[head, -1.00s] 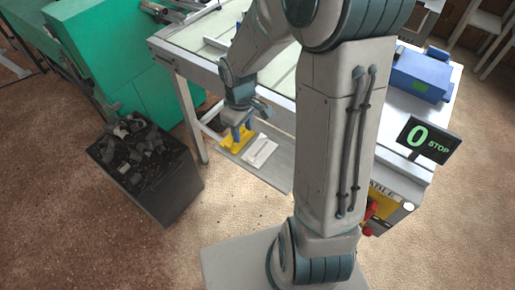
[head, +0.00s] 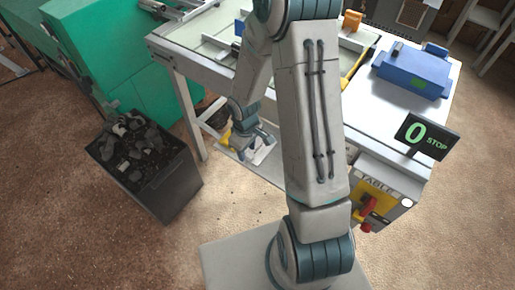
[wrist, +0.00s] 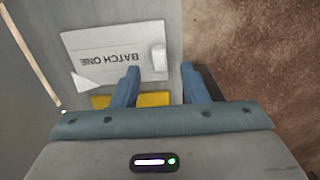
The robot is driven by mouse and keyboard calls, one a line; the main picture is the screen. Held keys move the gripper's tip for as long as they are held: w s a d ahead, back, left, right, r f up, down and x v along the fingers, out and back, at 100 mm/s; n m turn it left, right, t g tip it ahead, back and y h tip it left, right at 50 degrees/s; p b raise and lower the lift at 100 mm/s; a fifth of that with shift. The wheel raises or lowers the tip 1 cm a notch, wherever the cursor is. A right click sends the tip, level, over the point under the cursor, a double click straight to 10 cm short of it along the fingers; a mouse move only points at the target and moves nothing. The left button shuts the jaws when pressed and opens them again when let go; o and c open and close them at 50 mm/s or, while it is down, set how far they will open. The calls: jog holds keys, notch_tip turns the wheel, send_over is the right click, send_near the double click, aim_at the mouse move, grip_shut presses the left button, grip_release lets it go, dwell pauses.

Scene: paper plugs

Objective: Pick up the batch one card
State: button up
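The batch one card (wrist: 112,45) is a white card lettered "BATCH ONE", upside down in the wrist view, lying on a grey shelf. A small raised white block (wrist: 158,57) stands near its right edge. My gripper (wrist: 160,69) is open and empty, its two blue fingers apart over the card's near edge, with the block ahead of the gap between them. In the head view my gripper (head: 247,149) is low over the shelf under the table, and the card (head: 264,153) is partly hidden by it.
A yellow item (wrist: 150,99) lies beside the card, partly hidden under my gripper. The shelf's edge drops to brown floor on the right in the wrist view. A dark bin (head: 150,175) of scraps stands left of the table (head: 215,75).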

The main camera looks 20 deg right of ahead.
jog(key=shift+f, duration=0.75)
grip_shut()
jog(key=shift+r, duration=0.2)
